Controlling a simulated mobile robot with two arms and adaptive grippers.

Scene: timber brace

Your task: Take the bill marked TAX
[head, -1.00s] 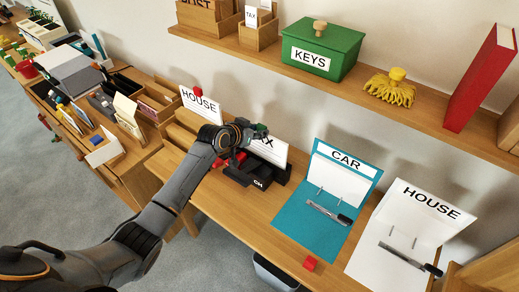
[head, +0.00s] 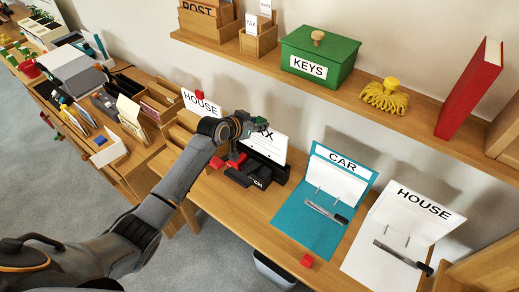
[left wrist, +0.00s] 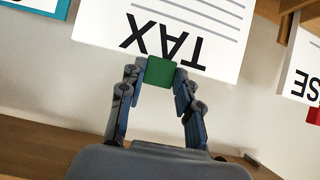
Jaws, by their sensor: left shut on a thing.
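The white TAX bill (head: 268,147) stands at a black holder (head: 258,182) on the desk. Its lower edge is hidden there, so I cannot tell whether it is clear of the holder. In the head view my arm covers part of its lettering. The left wrist view shows the bill (left wrist: 200,18) close up, its word TAX upside down. My left gripper (left wrist: 160,72) is shut on the green tab (left wrist: 160,70) at the bill's edge. My right gripper is not in view.
A HOUSE card (head: 201,104) with a red tab stands to the left. A teal CAR folder (head: 300,222) and a white HOUSE folder (head: 385,245) lie to the right. A shelf (head: 350,88) with a green KEYS box (head: 322,52) hangs above.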

